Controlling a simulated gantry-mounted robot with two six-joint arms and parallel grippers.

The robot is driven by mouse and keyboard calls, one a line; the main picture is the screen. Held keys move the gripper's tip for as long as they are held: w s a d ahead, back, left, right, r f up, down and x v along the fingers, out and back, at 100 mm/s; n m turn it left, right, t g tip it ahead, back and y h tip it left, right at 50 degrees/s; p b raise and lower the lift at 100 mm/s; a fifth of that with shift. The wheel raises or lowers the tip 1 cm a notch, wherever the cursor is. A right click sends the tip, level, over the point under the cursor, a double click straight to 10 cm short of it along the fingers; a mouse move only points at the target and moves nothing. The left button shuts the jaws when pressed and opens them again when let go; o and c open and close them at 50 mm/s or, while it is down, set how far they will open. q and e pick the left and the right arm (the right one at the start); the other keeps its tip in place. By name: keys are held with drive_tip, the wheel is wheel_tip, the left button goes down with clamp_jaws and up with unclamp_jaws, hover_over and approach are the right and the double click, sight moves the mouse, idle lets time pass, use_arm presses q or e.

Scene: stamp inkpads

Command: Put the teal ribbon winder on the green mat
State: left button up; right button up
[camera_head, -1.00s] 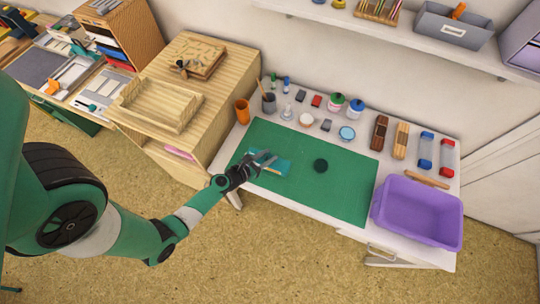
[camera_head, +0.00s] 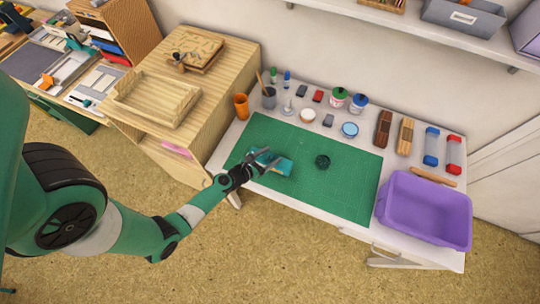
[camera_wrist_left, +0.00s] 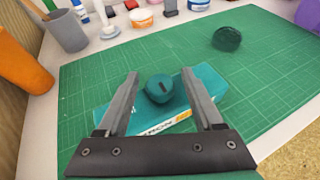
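The green mat (camera_head: 340,192) lies on the white table. A small rounded teal object with a dark slot, which looks like the teal ribbon winder (camera_wrist_left: 159,88), shows between my left fingers in the left wrist view. It is at a flat teal box (camera_wrist_left: 196,112) on the mat; I cannot tell whether it rests on the box or behind it. The box also shows in the head view (camera_head: 282,167). My left gripper (camera_wrist_left: 161,90) is open, with gaps on both sides of the teal object. In the head view the left gripper (camera_head: 271,162) is over the mat's left part. My right gripper is out of view.
A dark green round object (camera_head: 322,161) sits on the mat. An orange cup (camera_head: 241,106) and a grey pen cup (camera_head: 269,98) stand beyond its left corner. A purple bin (camera_head: 424,210) is at the right. Small pots and stamps line the back. The mat's right part is clear.

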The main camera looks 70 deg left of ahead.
use_arm(q)
drive_tip(key=shift+r, duration=0.1)
drive_tip(key=shift+s+r, duration=0.15)
drive_tip(key=shift+r, duration=0.05)
drive_tip(key=p+v, duration=0.2)
drive_tip(key=v, duration=0.9)
drive_tip(key=shift+s+d, duration=0.2)
drive_tip(key=shift+s, duration=0.15)
